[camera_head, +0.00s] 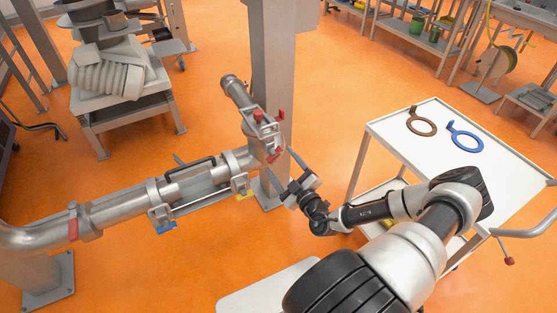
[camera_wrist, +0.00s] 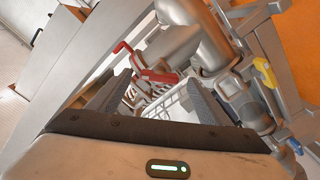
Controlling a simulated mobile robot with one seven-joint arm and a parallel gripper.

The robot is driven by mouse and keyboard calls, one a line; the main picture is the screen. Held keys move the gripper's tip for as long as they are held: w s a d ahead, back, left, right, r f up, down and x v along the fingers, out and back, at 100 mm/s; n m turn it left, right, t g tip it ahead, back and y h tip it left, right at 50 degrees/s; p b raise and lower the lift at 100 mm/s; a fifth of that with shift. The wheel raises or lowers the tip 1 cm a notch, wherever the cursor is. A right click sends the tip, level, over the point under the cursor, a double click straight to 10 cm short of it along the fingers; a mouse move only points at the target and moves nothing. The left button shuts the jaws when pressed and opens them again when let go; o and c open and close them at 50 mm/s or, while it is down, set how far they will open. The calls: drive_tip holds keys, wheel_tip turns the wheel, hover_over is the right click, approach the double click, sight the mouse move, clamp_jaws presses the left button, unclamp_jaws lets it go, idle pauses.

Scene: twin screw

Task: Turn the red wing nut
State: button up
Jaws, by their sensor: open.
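A red winged part, which looks like the red wing nut (camera_head: 275,155), sits on the fitting at the right end of the metal pipe (camera_head: 125,207). In the wrist view a red winged piece (camera_wrist: 157,76) shows beyond and between my fingers, nearer the left one. My gripper (camera_head: 279,170) is open beside this fitting, its fingers pointing toward it. In the wrist view my gripper (camera_wrist: 155,92) has its two fingers spread with nothing held. I cannot tell whether a finger touches the red piece.
A red lever (camera_head: 281,115) and red knob (camera_head: 258,115) stand above on the fitting. A yellow part (camera_head: 242,195) and blue part (camera_head: 166,227) sit along the pipe. A grey column (camera_head: 272,75) rises behind. A white cart (camera_head: 500,190) carries brown (camera_head: 423,127) and blue (camera_head: 466,140) ring tools.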

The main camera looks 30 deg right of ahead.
drive_tip(key=s, duration=1.4)
drive_tip(key=shift+s+d, duration=0.25)
drive_tip(key=shift+s, duration=0.05)
